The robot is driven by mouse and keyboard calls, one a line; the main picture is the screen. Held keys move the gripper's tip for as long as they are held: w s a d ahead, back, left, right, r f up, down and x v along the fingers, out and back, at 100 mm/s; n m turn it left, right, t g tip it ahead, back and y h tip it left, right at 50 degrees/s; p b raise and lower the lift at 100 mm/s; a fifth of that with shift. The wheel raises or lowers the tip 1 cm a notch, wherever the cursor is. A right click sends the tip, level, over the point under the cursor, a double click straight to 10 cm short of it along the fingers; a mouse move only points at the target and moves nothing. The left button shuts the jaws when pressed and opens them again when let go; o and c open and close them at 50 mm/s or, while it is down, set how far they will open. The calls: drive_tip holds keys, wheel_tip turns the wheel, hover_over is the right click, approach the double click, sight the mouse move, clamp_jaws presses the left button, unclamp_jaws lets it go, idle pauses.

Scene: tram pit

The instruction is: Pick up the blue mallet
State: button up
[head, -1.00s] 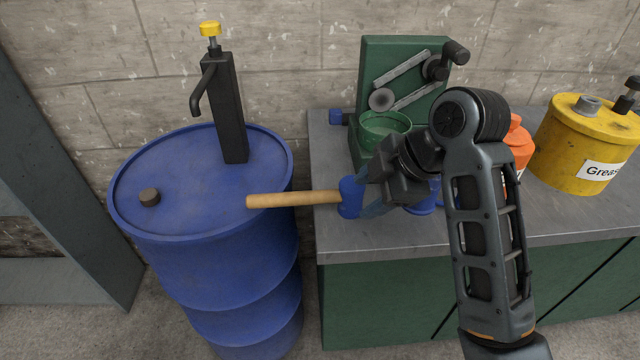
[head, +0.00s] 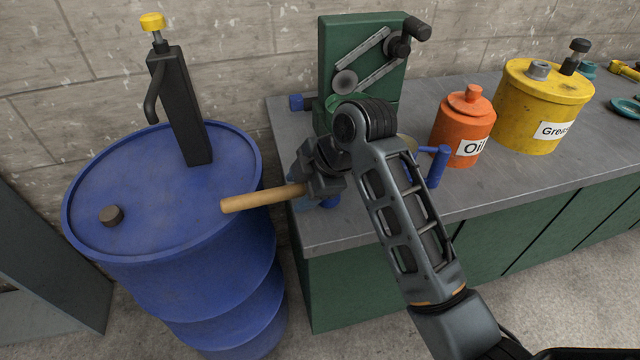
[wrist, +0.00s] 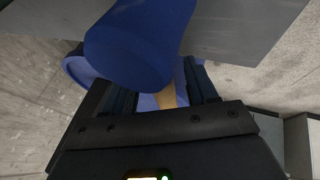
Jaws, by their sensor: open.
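The mallet has a pale wooden handle (head: 262,198) that sticks out left past the bench edge toward the drum. Its blue head (head: 330,202) is mostly hidden behind my gripper in the head view. In the wrist view the blue head (wrist: 140,45) is large and close to the camera, with a short piece of handle (wrist: 167,97) between the fingers. My gripper (head: 301,202) is open over the mallet, its fingers on either side of the handle just by the head. I cannot tell whether they touch it.
A blue drum (head: 150,215) with a black pump (head: 182,110) stands left of the bench (head: 530,175). A green machine (head: 355,60) stands behind my gripper. An orange oil can (head: 463,128), a yellow grease can (head: 540,100) and a blue bar-shaped thing (head: 437,166) are to the right.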

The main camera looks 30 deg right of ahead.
drive_tip(key=shift+w+f, duration=0.1)
drive_tip(key=shift+f, duration=0.15)
drive_tip(key=shift+c, duration=0.3)
clamp_jaws()
